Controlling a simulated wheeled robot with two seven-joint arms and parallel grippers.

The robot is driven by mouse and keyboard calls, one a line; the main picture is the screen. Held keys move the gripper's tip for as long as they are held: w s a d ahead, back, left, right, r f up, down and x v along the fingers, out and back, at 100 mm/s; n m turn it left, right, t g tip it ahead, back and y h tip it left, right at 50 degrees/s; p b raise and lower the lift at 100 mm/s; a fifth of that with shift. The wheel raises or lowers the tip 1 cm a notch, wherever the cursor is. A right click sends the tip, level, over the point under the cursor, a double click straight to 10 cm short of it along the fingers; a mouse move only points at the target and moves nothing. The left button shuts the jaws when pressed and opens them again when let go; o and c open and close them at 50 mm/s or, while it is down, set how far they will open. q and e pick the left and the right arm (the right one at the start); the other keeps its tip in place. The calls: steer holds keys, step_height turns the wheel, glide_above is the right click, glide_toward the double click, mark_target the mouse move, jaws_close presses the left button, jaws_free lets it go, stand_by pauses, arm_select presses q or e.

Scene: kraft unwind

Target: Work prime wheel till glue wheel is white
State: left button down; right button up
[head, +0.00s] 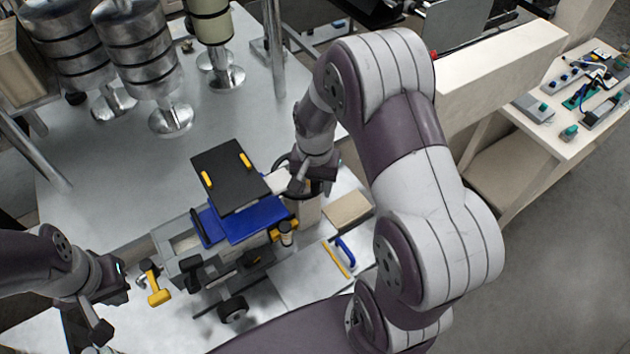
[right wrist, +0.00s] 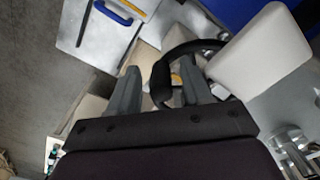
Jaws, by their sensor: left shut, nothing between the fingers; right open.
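A black ring-shaped handwheel, which looks like the prime wheel (right wrist: 160,80), shows in the right wrist view. Part of its rim lies between the fingers of my right gripper (right wrist: 160,88), which is open; I cannot tell whether they touch. In the head view my right gripper (head: 298,186) is beside the blue-and-black machine (head: 240,222), and the wheel is mostly hidden behind it. My left gripper (head: 100,335) is shut and empty at the lower left, apart from the machine. I cannot make out the glue wheel or its colour for certain.
A small dark wheel (head: 232,309) and a yellow handle (head: 158,290) are at the machine's front. A panel with a blue handle (head: 346,250) lies to the right. A white block (right wrist: 262,50) is close to my right gripper. Metal rollers (head: 140,50) stand at the back left.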

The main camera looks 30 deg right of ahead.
arm_select(q)
steer(key=shift+w, duration=0.1)
arm_select(e)
steer(key=shift+w+f, duration=0.1)
steer(key=shift+w+d, duration=0.2)
jaws_close()
arm_select(q)
steer(key=shift+w+d, duration=0.15)
steer(key=shift+d, duration=0.05)
